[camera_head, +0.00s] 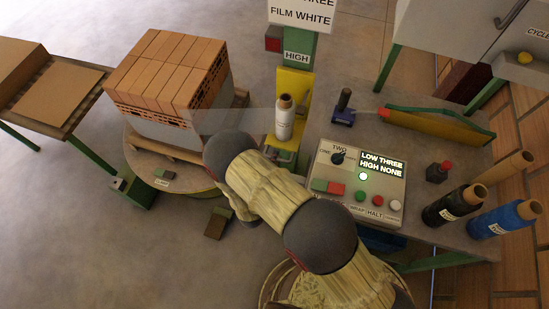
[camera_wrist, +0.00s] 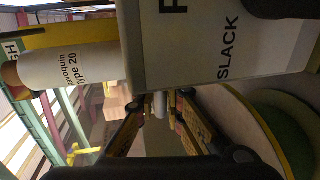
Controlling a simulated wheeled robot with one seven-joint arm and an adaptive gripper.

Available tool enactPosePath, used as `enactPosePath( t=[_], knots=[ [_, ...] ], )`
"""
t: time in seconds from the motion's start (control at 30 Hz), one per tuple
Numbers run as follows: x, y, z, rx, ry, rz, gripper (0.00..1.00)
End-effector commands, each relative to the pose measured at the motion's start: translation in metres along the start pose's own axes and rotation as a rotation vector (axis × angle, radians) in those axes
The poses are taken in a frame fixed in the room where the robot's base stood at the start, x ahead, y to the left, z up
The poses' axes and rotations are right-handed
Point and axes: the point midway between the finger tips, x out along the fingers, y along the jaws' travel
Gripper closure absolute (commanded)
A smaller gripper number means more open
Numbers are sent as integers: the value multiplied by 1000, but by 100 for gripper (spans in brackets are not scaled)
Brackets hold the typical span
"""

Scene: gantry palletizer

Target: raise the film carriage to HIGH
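The film carriage (camera_head: 293,98) is a yellow plate on the green mast, holding a white film roll (camera_head: 284,124). It sits below the HIGH label (camera_head: 297,56). The roll also shows in the wrist view (camera_wrist: 70,68), beside a pale box (camera_wrist: 215,45) marked SLACK.
A control panel (camera_head: 350,190) reads LOW THREE, HIGH NONE, with a lit green-white lamp. Bricks (camera_head: 170,62) stand on a wrapped load on the round turntable (camera_head: 185,186) at left. Black and blue rolls (camera_head: 503,219) stand on the bench's right. A conveyor (camera_head: 62,92) is at far left.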

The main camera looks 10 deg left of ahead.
Motion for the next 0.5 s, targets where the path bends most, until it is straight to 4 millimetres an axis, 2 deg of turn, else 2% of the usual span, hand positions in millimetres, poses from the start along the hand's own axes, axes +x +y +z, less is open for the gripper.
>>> enactPosePath(
  t=[0.03, 0.3, 0.5],
  knots=[
    [0, 7, -3, 6, 2, 13, 87],
    [0, 5, -2, 5, 1, 9, 72],
    [0, 4, -2, 3, 1, 7, 72]
  ],
)
